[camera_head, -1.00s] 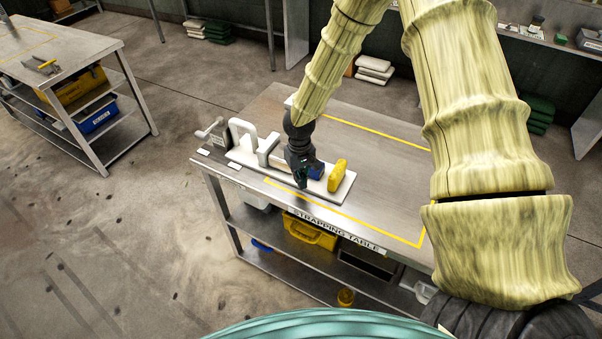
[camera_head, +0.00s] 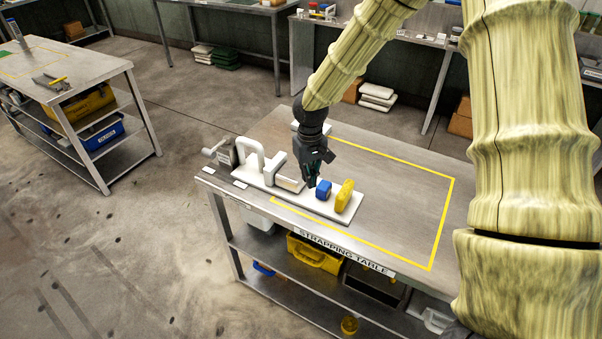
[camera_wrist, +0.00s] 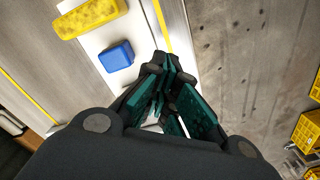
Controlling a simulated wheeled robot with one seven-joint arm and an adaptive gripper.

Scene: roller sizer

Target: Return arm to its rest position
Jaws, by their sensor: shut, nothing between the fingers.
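My gripper (camera_head: 316,178) is shut and empty, pointing down just above the white base plate on the strapping table (camera_head: 400,180). It also shows in the wrist view (camera_wrist: 168,82), fingers together. A white roller sizer (camera_head: 255,165) with a hand crank at its left end stands on the table's left part. A blue block (camera_head: 323,190) and a yellow block (camera_head: 344,195) stand on its plate, right of my gripper and apart from it. The blue block (camera_wrist: 117,56) and yellow block (camera_wrist: 88,17) lie left of the fingers in the wrist view.
A yellow line borders the bare right part of the tabletop. A yellow bin (camera_head: 314,254) sits on the shelf below. Another metal table (camera_head: 80,70) with tools stands at the left. Benches line the back wall, with white stacked sacks (camera_head: 378,94) on the floor.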

